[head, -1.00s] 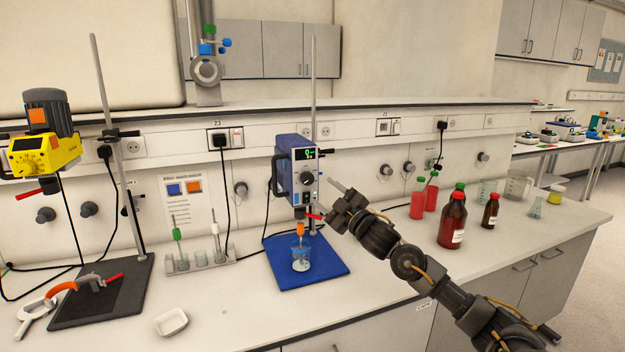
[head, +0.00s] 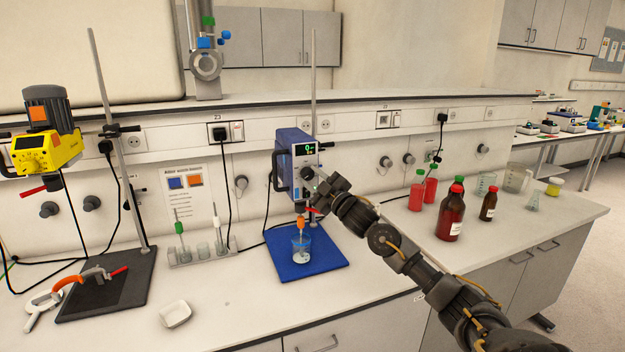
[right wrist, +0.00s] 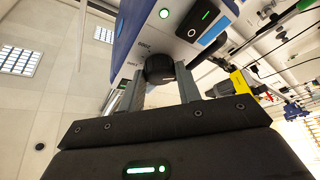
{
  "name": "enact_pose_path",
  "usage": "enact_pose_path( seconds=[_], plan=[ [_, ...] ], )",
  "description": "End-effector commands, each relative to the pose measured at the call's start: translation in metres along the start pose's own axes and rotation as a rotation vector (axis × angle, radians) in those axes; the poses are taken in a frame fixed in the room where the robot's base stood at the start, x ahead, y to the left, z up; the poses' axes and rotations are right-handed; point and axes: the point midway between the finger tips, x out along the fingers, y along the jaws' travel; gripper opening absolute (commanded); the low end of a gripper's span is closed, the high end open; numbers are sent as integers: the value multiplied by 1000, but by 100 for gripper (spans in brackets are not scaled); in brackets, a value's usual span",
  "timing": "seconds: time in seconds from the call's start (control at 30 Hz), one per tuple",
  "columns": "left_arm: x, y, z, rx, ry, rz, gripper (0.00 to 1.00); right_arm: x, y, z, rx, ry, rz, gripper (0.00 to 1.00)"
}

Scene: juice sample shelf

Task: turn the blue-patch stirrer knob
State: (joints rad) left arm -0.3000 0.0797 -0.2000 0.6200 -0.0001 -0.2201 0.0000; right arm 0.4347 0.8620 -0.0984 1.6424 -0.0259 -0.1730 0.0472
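The blue stirrer (head: 287,158) hangs on an upright rod, its white front carrying a dark display with a green digit. Its black knob (right wrist: 160,68) shows in the right wrist view, between the fingertips of my right gripper (right wrist: 158,80). The fingers stand apart on either side of the knob; a gap seems to show, and I see no firm contact. In the head view my right gripper (head: 313,182) is up against the stirrer's front and hides part of the knob. My left gripper is not in view.
A beaker (head: 301,247) stands on the blue base plate (head: 325,262) under the stirrer. A yellow stirrer (head: 42,150) with an orange patch is at the left. Red bottles (head: 451,217) stand right of my arm. A wall sign (head: 186,195) shows blue and orange patches.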

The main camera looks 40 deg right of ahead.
Motion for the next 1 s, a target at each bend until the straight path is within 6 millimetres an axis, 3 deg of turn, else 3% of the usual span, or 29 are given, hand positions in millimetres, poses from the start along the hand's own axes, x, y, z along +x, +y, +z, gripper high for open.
enact_pose_path(
  seconds=[0.03, 0.1, 0.47, 1.0],
  plan=[
    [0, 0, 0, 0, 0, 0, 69, 0, 0, 0, 0, 0, -1, 20],
    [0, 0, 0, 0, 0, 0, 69, 0, 0, 0, 0, 0, -1, 11],
    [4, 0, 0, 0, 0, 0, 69, -1, -2, 1, 60, 3, 26, 11],
    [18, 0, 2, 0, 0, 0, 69, 0, -7, 0, 472, 20, 215, 11]
  ],
)
